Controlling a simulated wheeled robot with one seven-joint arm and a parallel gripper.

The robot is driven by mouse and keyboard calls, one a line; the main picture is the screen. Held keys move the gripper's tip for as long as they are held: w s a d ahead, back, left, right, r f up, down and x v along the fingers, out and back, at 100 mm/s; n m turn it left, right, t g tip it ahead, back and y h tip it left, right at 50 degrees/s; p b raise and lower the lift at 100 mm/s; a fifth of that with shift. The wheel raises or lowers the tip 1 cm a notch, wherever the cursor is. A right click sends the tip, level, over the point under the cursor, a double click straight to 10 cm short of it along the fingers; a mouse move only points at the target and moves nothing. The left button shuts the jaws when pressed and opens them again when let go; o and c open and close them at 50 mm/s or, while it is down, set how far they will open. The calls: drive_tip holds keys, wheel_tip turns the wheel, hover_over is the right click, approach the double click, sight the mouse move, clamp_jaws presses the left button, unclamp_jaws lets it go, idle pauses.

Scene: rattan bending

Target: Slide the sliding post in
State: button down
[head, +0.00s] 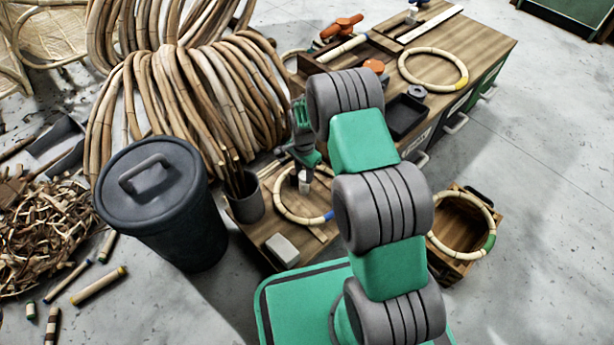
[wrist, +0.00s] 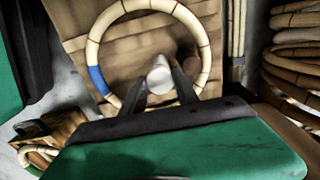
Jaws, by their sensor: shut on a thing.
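The sliding post, a pale round-topped peg (wrist: 160,76), stands between the two dark fingers of my gripper (wrist: 161,86) in the wrist view. My gripper is shut on it. In the head view, a pale piece of the post (head: 304,183) shows just below my gripper (head: 303,168). A cane ring with a blue band (head: 283,211) lies on a wooden board; it also shows in the wrist view (wrist: 95,48). The post appears within the ring's outline, towards one side. The post's foot and any slot under it are hidden.
A cup of rods (head: 246,205) and a grey block (head: 286,249) stand by the board. A lidded bin (head: 165,205) and big cane coils (head: 185,100) crowd the left. A crate with a green-banded ring (head: 458,235) is at right. The bench (head: 480,45) lies behind.

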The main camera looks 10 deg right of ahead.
drive_tip(key=shift+w+a+r, duration=0.1)
drive_tip(key=shift+w+a, duration=0.1)
drive_tip(key=c, duration=1.1)
unclamp_jaws()
drive_tip(key=shift+o, duration=0.9)
drive_tip(key=shift+d, duration=0.1)
wheel_tip(320, 180, up, 8)
drive_tip(key=p, duration=0.3)
drive_tip(key=shift+p, duration=0.4)
